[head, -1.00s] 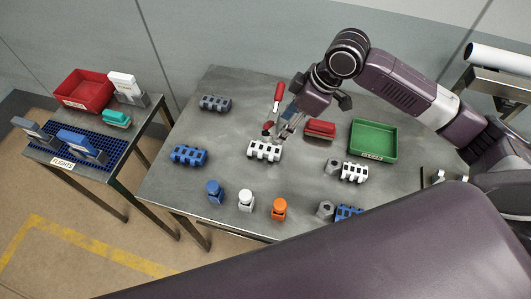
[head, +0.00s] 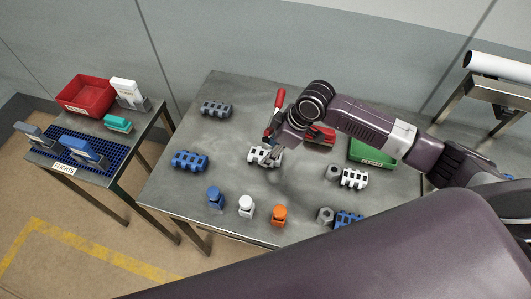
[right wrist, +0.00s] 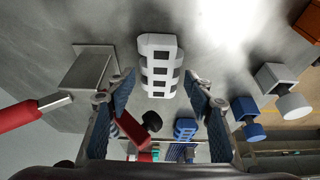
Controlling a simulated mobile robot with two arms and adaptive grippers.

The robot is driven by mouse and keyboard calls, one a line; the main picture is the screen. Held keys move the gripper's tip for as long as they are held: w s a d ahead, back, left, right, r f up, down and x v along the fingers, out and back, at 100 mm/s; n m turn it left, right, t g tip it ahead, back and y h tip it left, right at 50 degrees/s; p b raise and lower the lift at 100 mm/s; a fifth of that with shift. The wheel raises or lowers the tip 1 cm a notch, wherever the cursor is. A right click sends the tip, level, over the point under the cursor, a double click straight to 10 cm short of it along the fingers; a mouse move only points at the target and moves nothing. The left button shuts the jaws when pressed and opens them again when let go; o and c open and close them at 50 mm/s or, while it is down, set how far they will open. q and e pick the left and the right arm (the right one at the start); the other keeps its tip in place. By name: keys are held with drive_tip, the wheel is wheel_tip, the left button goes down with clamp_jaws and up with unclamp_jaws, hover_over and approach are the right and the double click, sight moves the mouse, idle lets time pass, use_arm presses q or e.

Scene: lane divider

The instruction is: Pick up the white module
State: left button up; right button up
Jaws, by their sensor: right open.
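A white module (head: 258,155), a ribbed block with dark slots, lies near the middle of the grey table in the head view. My right gripper (head: 273,150) is over it and covers part of it. In the right wrist view the white module (right wrist: 158,50) is ahead, between the two spread fingers of the open right gripper (right wrist: 160,82), with a gap on each side. A second white module (head: 354,179) lies farther right beside a grey nut-like part. My left gripper is not in view.
A red-handled tool (head: 279,98) stands close behind my right gripper. A red object (head: 321,134) and a green tray (head: 372,152) are to the right, partly behind my arm. A blue module (head: 189,160) lies left.

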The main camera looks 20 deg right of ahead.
drive_tip(key=shift+x, duration=0.95)
drive_tip(key=shift+f, duration=0.15)
drive_tip(key=shift+f, duration=0.2)
drive_tip(key=shift+c, duration=0.4)
drive_tip(key=c, duration=0.8)
